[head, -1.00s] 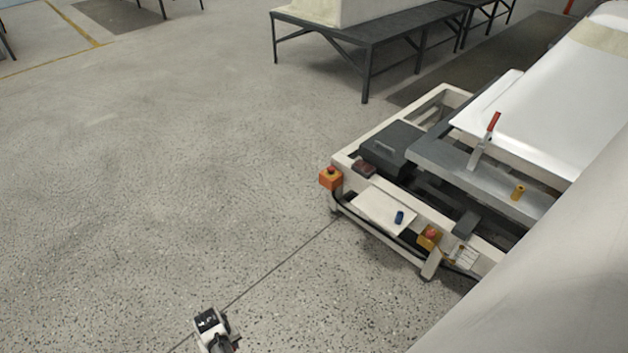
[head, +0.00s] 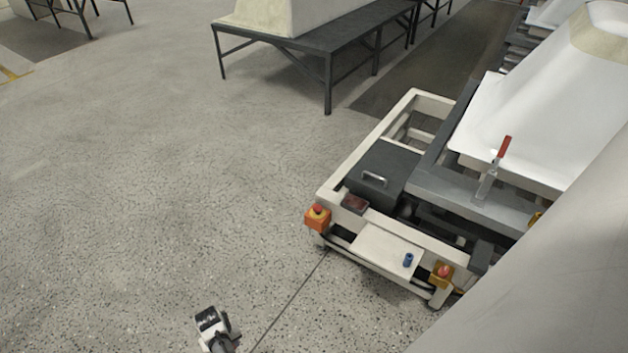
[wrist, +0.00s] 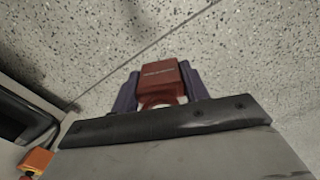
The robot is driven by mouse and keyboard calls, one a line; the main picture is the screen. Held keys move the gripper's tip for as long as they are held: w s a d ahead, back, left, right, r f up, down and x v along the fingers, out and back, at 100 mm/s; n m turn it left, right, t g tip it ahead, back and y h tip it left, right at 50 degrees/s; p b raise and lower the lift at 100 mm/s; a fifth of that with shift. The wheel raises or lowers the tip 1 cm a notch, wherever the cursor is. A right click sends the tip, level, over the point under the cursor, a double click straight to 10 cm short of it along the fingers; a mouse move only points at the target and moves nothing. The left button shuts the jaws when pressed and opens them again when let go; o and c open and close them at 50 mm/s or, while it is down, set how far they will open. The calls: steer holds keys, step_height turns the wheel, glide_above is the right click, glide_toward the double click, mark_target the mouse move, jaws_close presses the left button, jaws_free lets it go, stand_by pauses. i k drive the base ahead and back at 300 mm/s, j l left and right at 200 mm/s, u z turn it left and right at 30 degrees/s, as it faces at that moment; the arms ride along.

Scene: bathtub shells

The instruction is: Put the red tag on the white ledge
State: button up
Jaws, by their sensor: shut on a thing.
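The red tag (wrist: 158,80) is between the two purple fingers of my gripper (wrist: 158,88) in the wrist view, above the speckled floor. The gripper is shut on it. In the head view the end of my arm is at the bottom left, and I cannot make out the tag there. The white ledge (head: 375,246) is a flat plate on the near end of the cart, to the right of and beyond my arm's end. A small blue object (head: 408,260) stands on its right part. The gripper is apart from the ledge, over open floor.
An orange box with a red button (head: 318,217) sits left of the ledge, a yellow one (head: 441,272) right of it. A dark case (head: 378,172) and a red-handled clamp (head: 495,170) are behind. The floor at left is clear. My pale body hides the lower right.

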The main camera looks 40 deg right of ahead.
mark_target(375, 245)
steer(key=i+z, duration=0.35)
steer(key=i+j+z, duration=0.1)
steer(key=z, duration=0.3)
steer(key=i, duration=0.05)
